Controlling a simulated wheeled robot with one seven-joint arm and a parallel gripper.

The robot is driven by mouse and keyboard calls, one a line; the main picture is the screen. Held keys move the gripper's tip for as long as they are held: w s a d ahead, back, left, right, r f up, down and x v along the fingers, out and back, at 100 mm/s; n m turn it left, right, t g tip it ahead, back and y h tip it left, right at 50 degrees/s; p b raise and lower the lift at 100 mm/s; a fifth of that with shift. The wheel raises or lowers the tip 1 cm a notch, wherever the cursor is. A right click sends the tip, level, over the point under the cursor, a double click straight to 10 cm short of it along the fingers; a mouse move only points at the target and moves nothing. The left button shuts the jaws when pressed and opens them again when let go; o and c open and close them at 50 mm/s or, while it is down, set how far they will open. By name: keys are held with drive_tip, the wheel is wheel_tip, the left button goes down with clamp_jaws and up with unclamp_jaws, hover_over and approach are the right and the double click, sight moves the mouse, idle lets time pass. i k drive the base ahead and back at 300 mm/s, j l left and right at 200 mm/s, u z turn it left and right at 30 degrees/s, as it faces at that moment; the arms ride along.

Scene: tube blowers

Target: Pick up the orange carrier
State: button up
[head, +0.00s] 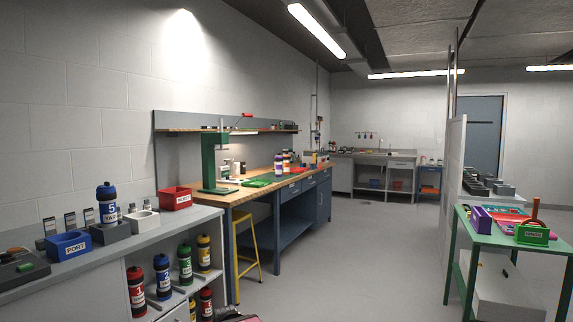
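A small bottle-shaped carrier with orange on it (286,158) stands upright near the far end of the wooden workbench; it looks like the orange carrier, but it is too small to be sure. A purple carrier with a pale band (278,166) stands just beside it, to the left. My gripper does not show in the head view. A dark and pink shape at the bottom edge is cut off, and I cannot tell what it is.
A grey counter (170,222) at left holds a navy carrier (107,204), with several carriers on shelves below. A green table (498,236) stands right. The middle floor is clear.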

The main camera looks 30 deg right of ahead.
sight(286, 159)
drive_tip(key=i+l+z, duration=0.6)
drive_tip(key=i+z, duration=0.2)
drive_tip(key=i, duration=0.2)
drive_tip(key=i+l+z, duration=0.1)
drive_tip(key=i+z, duration=0.3)
drive_tip(key=i, duration=1.35)
